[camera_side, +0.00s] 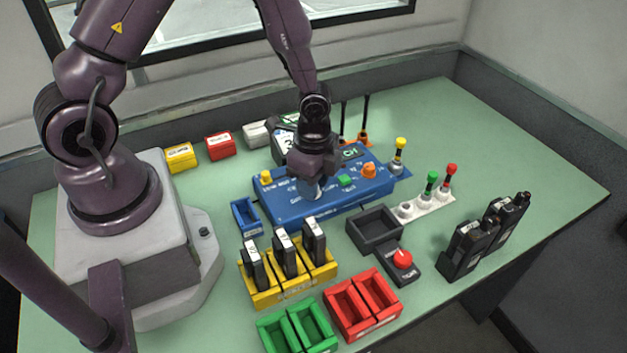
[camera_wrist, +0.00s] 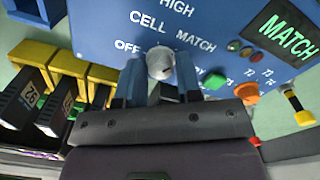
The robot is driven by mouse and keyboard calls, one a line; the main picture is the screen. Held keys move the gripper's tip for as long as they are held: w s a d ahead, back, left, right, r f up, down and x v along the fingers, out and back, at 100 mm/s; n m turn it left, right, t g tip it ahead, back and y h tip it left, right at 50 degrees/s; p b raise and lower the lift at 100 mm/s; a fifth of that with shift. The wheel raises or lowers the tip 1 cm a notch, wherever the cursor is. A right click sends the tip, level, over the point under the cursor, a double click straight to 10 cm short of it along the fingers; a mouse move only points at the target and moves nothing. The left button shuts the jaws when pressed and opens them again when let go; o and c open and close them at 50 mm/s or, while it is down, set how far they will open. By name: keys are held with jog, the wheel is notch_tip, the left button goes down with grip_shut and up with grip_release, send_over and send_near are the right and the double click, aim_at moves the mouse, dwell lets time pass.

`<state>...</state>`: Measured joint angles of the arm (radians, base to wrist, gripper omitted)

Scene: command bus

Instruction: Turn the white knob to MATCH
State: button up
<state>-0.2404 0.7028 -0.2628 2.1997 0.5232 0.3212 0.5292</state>
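The white knob (camera_wrist: 160,62) is on the sloped face of the blue panel (camera_wrist: 100,20), near the OFF, CELL, HIGH and MATCH labels. My gripper (camera_wrist: 160,72) has one finger on each side of the knob in the wrist view. The fingers stand apart with the knob between their tips; I cannot tell whether they touch it. The MATCH label (camera_wrist: 195,41) is up and right of the knob. I cannot read the knob's pointer clearly. The panel's display (camera_wrist: 290,37) shows MATCH in green. In the side view my gripper (camera_side: 314,180) is over the panel and mostly hides the knob.
A green button (camera_wrist: 214,79) and an orange knob (camera_wrist: 246,92) are right of the white knob. A yellow rack (camera_side: 290,285) with black battery packs stands in front of the panel. Red bins (camera_side: 363,305), green bins (camera_side: 297,332) and radios (camera_side: 482,238) stand farther forward.

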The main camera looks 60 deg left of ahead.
jog(key=shift+o, duration=1.1)
notch_tip(320, 180, up, 13)
jog(key=shift+w, duration=0.15)
jog(key=s+r+n+t, duration=0.6)
jog(key=s+r+n, duration=0.5)
jog(key=r, duration=0.6)
jog(key=shift+s, duration=0.35)
